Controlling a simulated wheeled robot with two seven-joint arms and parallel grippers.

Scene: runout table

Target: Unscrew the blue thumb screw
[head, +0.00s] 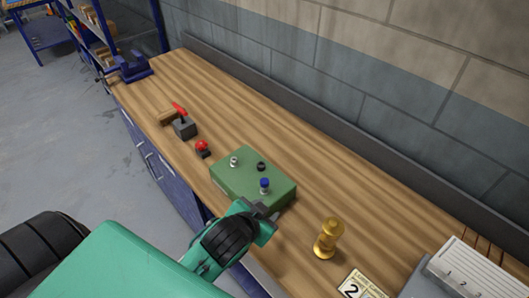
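The blue thumb screw (264,184) stands upright on top of a green box (230,180), near the box's right end. Its cap is blue and its lower part is pale. My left gripper (267,213) is at the front right edge of the box, just below the blue screw in the picture and apart from it. Its fingertips are small and dark here, and I cannot tell whether they are open or shut. A white-grey screw (234,161) and a black screw (261,167) also stand on the box. My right gripper is not in view.
The wooden bench (330,190) has a brass cylinder (328,238) and a card marked 2 (360,286) to the right. A red button (202,148) and a red-handled lever (182,122) stand left of the box. Bare wood lies behind the box, before the wall.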

